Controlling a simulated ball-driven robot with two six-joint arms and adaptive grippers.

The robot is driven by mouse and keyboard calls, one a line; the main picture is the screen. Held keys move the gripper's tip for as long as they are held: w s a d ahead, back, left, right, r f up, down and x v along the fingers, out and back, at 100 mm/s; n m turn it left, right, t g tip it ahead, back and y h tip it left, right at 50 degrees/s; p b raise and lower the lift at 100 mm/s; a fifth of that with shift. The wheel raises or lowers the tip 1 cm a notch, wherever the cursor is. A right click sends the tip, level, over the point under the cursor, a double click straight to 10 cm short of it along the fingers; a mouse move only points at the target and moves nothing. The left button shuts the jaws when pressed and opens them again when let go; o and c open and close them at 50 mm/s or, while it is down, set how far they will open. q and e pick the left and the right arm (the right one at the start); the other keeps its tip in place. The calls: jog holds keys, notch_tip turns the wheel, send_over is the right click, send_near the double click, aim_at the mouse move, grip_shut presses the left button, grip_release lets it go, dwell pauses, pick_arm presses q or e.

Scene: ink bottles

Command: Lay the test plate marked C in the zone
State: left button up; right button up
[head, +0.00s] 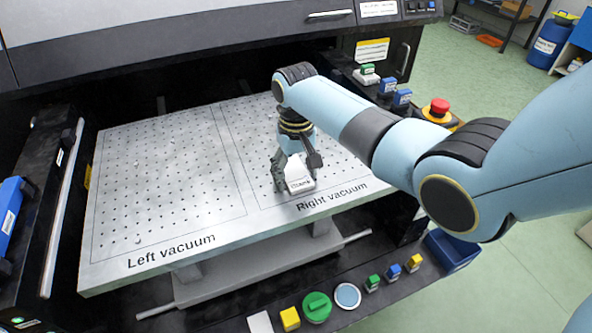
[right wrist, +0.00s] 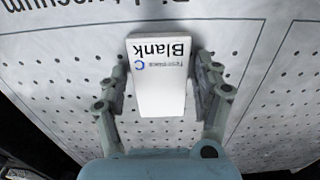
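The test plate C is a white block with a label reading "Blank" and a blue C (right wrist: 160,95). In the head view the plate (head: 299,183) is at the front of the area marked Right vacuum (head: 335,177). My right gripper (head: 293,176) points down with a finger on each side of the plate. In the right wrist view the fingers of my right gripper (right wrist: 160,80) close on its two sides. I cannot tell whether its underside touches the perforated bed. My left gripper is out of view.
The Left vacuum area (head: 165,180) is bare. Small coloured blocks and a red emergency button (head: 438,108) stand on the right ledge. The front ledge holds a yellow block (head: 290,318), a green round lid (head: 317,306) and several small items.

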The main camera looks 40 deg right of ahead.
aim_at(296, 176)
jog(key=shift+o, duration=0.5)
jog(key=shift+r, duration=0.1)
jog(key=shift+r, duration=0.3)
notch_tip(296, 176, up, 12)
jog(key=shift+f+p, duration=0.2)
jog(key=shift+p, duration=0.1)
